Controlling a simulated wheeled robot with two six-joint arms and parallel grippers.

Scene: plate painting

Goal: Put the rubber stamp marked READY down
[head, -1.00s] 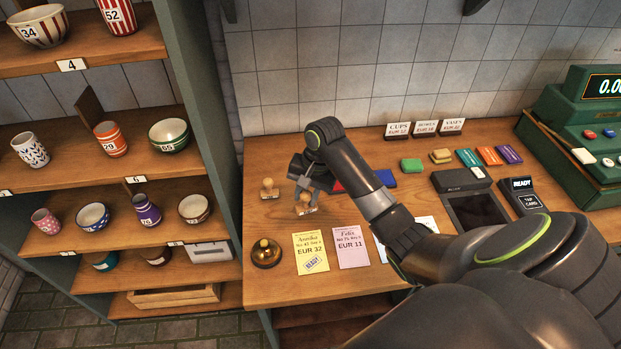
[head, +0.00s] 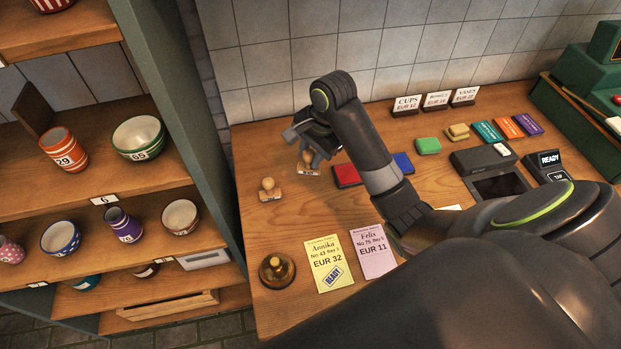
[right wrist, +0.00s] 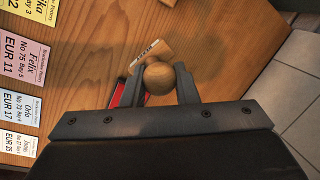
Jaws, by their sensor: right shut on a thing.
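My right gripper (head: 312,157) is shut on a wooden rubber stamp (head: 308,169) with a pale, marked base, at the back left of the counter. In the right wrist view the fingers (right wrist: 158,88) close on both sides of its round knob (right wrist: 158,78), and the pale base (right wrist: 148,53) shows beyond it. The lettering is too small to read. I cannot tell whether the base touches the counter. A second wooden stamp (head: 269,189) stands to the left and nearer the front. My left gripper is not in view.
A red ink pad (head: 346,174) lies just right of the held stamp, with a blue pad (head: 402,163) beyond. A brass bell (head: 277,271), a yellow ticket (head: 328,264) stamped READY and a pink ticket (head: 373,251) lie in front. Bare wood (head: 257,150) lies behind the stamps.

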